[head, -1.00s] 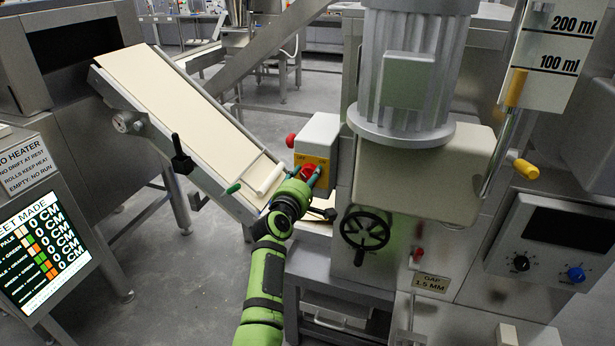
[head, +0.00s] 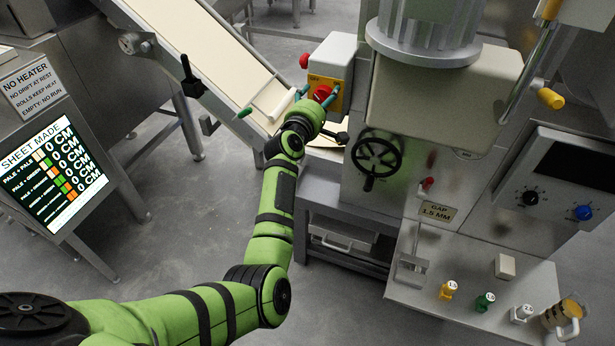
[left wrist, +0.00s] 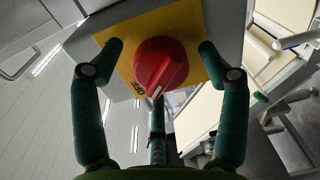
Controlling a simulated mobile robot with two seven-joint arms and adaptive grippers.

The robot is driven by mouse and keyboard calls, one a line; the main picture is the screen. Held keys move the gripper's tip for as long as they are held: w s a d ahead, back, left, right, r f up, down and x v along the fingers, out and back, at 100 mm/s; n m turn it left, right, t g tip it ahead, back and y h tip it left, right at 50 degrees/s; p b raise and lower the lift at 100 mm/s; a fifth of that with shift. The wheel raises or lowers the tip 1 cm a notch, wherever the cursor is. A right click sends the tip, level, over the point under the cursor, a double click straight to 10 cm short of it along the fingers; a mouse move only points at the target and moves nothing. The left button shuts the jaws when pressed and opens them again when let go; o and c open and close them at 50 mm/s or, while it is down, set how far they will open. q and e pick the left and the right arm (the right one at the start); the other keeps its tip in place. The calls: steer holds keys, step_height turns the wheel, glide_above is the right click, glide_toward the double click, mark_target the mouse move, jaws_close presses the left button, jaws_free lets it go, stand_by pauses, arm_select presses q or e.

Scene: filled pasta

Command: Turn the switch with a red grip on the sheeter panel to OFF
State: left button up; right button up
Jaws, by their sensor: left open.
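The switch with a red grip (head: 323,93) is on a yellow plate (head: 341,98) on the front of a white box. In the left wrist view the red grip (left wrist: 161,67) is round with a raised bar and a white mark pointing down in the picture. The word OFF shows on the plate (left wrist: 192,28), left of that mark. My left gripper (head: 318,96) is at the switch. In the left wrist view its fingers (left wrist: 160,58) are open, one on each side of the grip, with a gap on both sides. My right gripper is not in view.
A red button (head: 304,61) sticks out of the box's left side. A conveyor (head: 197,50) slopes down beside the box. A black handwheel (head: 377,155) is below right.

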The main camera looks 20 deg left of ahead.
arm_select(q)
steer(key=m+b, duration=0.1)
steer(key=m, duration=0.2)
steer(key=m+b, duration=0.2)
steer(key=m, duration=0.1)
steer(key=m+y+b, duration=0.1)
steer(key=m+b, duration=0.1)
steer(key=m, duration=0.1)
steer(key=shift+f, duration=0.4)
steer(key=m+b, duration=0.1)
steer(key=m, duration=0.3)
steer(key=shift+r+t+b, duration=0.1)
steer(key=shift+t+b, duration=0.2)
steer(key=m, duration=0.3)
steer(key=shift+r, duration=0.15)
steer(key=s+f+b, duration=0.1)
steer(key=s+b, duration=0.1)
steer(key=s, duration=0.5)
steer(key=s+f+m+g, duration=0.1)
steer(key=s+f+g, duration=0.1)
steer(key=f, duration=1.3)
steer(key=s+f+m+g+b, duration=0.1)
steer(key=s+f+g, duration=0.2)
steer(key=f, duration=1.2)
steer(key=shift+s+a+f+m+g, duration=0.2)
steer(key=shift+s+m+g, duration=0.1)
steer(key=shift+m, duration=0.1)
